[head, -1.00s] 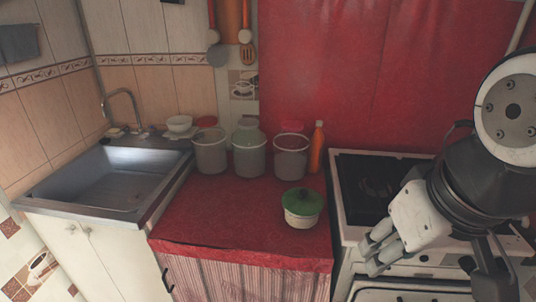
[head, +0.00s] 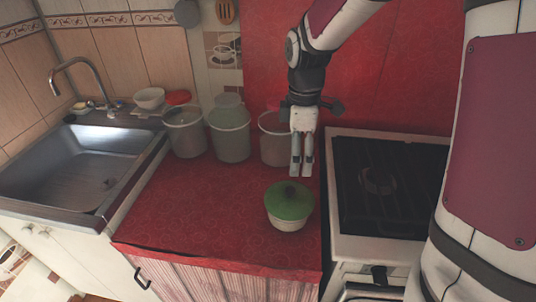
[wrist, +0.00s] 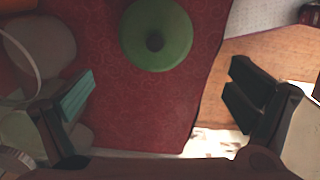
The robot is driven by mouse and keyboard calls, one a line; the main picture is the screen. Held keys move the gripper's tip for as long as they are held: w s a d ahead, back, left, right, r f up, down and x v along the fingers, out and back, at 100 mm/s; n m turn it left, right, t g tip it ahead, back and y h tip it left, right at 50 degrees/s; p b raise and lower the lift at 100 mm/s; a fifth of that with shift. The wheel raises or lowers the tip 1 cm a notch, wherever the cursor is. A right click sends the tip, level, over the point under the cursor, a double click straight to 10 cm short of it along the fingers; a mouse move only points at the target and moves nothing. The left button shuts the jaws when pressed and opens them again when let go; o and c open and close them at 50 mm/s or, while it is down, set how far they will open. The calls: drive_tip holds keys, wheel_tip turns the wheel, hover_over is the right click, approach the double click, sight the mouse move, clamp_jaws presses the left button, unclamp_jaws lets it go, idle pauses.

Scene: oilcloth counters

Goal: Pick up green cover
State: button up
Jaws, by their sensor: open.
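The green cover (head: 289,199) is a round lid with a dark knob. It sits on a white pot (head: 290,220) on the red oilcloth counter. My gripper (head: 301,172) is above and behind the pot, pointing down, with nothing between its fingers. In the wrist view the green cover (wrist: 156,36) lies at the top centre, beyond the open fingers (wrist: 160,98) and apart from them. The pot is hidden under the cover in that view.
Several translucent buckets (head: 229,135) stand along the back of the red counter (head: 190,205). The stove (head: 380,190) is to the right and the sink (head: 85,165) to the left. The counter left of the pot is clear.

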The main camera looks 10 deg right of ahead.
drive_tip(key=w, duration=0.1)
approach(291, 190)
drive_tip(key=shift+n, duration=0.4)
drive_tip(key=f, duration=0.5)
drive_tip(key=shift+w+d+f, duration=0.1)
drive_tip(key=shift+w+d, duration=0.2)
drive_tip(key=shift+w, duration=0.05)
drive_tip(key=f, duration=0.4)
drive_tip(key=shift+s+a, duration=0.1)
drive_tip(key=shift+a, duration=0.25)
drive_tip(key=shift+f, duration=0.6)
drive_tip(key=c, duration=1.9)
drive_tip(key=shift+s, duration=0.1)
clamp_jaws()
